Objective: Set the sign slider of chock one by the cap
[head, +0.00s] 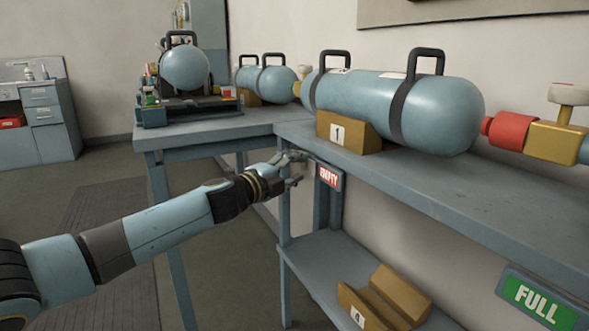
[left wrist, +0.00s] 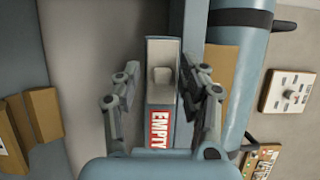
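Chock one (head: 342,134), a tan block marked 1, sits on the blue-grey shelf under a large blue cylinder (head: 440,110). Below it on the shelf's front edge is the sign slider (head: 330,177), showing a red EMPTY label. My left gripper (head: 295,168) is open just left of the sign. Its two fingers (left wrist: 160,70) stand on either side of the cap, with no clear contact. My right gripper is out of view.
A green FULL sign (head: 538,297) is on the shelf edge at right. Chock 4 (head: 362,306) lies empty on the lower shelf. A red and brass valve fitting (head: 555,138) is at right. A side table (head: 210,130) holds another apparatus. Floor at left is clear.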

